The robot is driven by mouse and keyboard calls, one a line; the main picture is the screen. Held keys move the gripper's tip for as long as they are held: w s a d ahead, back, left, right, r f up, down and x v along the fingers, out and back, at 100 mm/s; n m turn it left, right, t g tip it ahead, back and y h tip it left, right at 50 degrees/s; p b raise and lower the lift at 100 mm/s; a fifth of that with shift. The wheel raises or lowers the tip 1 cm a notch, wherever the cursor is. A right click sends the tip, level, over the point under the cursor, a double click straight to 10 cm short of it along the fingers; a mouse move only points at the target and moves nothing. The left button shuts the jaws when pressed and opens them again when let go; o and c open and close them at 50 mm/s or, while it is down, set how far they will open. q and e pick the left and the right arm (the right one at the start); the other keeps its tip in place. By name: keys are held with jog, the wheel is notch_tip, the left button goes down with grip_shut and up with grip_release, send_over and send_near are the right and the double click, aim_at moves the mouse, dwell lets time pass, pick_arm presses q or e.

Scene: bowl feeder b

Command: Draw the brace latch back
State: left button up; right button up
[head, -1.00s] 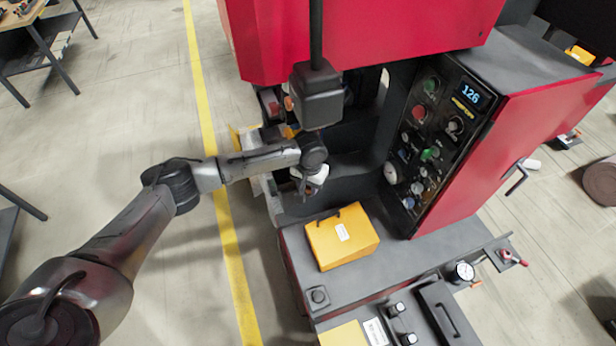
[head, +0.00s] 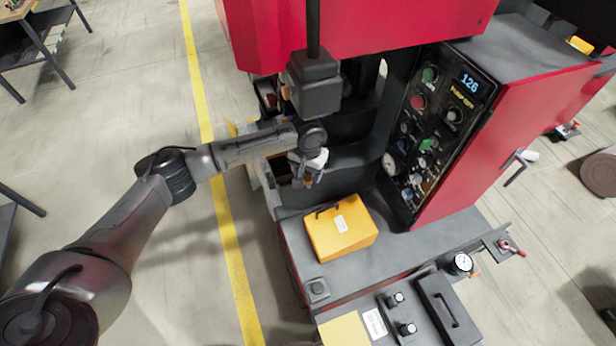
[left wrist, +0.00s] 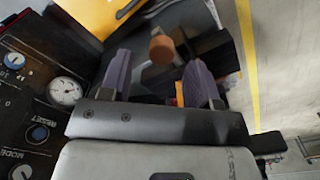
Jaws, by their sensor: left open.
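A copper-brown round knob (left wrist: 162,48) shows in the left wrist view on a dark block (left wrist: 205,55); it may be the brace latch, but no label shows. My left gripper (left wrist: 159,80) is open, and its two purple-grey fingers stand apart with the knob ahead of the gap between them. No contact with the knob is visible. In the head view my left gripper (head: 307,178) is at the machine's dark recess, beyond the yellow box. The latch cannot be made out clearly there. My right gripper is not in view.
A yellow box (head: 340,232) sits on the machine's grey ledge (head: 290,262) just nearer than the gripper. The control panel (head: 432,135) with knobs and gauge stands to the right. A dark hanging block (head: 315,85) is close above the wrist.

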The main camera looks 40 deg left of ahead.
pick_arm(q)
notch_tip(320, 180, up, 10)
jog(key=b, duration=0.1)
jog(key=shift+r, duration=0.25)
dwell(0.5)
jog(key=s+d+f+m+t+h+p, duration=0.2)
jog(key=s+d+f+m+p, duration=0.35)
jog(key=s+d+f, duration=0.75)
jog(key=s+r+y+p, duration=0.1)
jog(key=s+r+p, duration=0.1)
jog(key=s, duration=0.8)
jog(key=s+a+r+t+p, duration=0.1)
jog(key=s+r+p, duration=0.1)
jog(key=s, duration=0.9)
jog(key=shift+r+t+y+p, duration=0.3)
jog(key=shift+r+y+p, duration=0.05)
jog(key=shift+y, duration=0.05)
jog(key=shift+n, duration=0.25)
